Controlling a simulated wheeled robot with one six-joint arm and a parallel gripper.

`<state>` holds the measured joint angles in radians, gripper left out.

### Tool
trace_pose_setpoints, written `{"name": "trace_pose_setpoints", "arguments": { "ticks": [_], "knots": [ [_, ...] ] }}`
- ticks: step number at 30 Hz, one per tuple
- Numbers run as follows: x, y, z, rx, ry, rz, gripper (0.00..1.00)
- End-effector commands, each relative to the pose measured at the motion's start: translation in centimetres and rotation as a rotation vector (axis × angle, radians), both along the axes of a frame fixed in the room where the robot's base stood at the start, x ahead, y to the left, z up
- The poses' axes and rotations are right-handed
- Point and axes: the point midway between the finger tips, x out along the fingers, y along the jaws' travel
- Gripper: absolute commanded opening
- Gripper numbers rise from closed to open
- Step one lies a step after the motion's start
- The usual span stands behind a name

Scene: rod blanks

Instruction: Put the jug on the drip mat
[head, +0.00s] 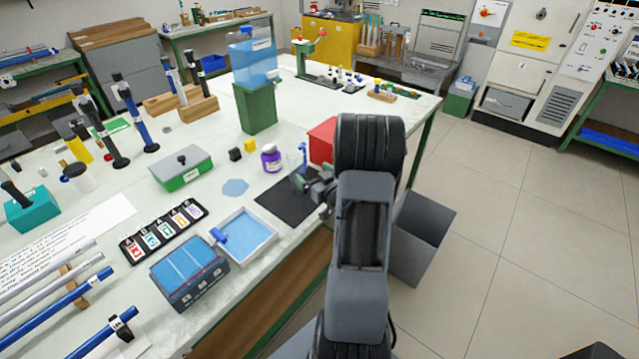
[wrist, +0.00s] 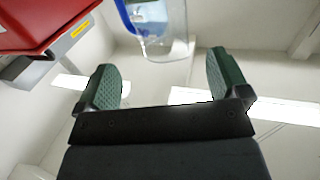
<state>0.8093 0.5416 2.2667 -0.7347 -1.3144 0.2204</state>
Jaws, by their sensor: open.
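A clear jug with blue on its rim and side (wrist: 165,35) shows at the top of the wrist view, ahead of my fingers and apart from them. In the head view the jug (head: 302,155) is small and partly hidden by my gripper. The dark square mat (head: 281,207), which I take as the drip mat, lies flat near the table's right edge, partly covered by my gripper and arm. My gripper (head: 306,182) is open and empty, over the mat's right part; its two green pads (wrist: 165,85) stand wide apart. I cannot tell what the jug's base rests on.
A red box (head: 322,141) stands close behind my gripper and fills the upper left of the wrist view (wrist: 40,25). A purple-labelled jar (head: 270,159) is left of the jug. A white tray (head: 245,252) and flat blue patch (head: 235,188) lie left of the mat.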

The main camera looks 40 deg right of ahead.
Motion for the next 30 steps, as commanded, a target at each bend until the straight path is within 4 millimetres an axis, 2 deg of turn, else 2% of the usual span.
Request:
{"name": "trace_pose_setpoints", "arguments": {
  "ticks": [3,8,11,16,20,23,26,30],
  "knots": [
    [-1.8,0.1,0.0,-0.001,-0.001,-0.002,0.94],
    [-3.0,0.4,0.1,-0.003,0.003,-0.001,0.94],
    [-2.8,0.8,0.5,-0.021,0.04,-0.008,0.94],
    [-0.7,3.1,2.1,-0.085,0.225,-0.057,0.94],
    [-0.2,6.4,4.0,-0.112,0.426,-0.114,0.94],
    [-1.3,9.7,5.3,-0.1,0.581,-0.14,0.94],
    [-3.5,13.5,6.3,-0.065,0.732,-0.136,0.94],
    [-7.6,18.7,7.3,-0.011,0.924,-0.083,0.94]
  ]
}}
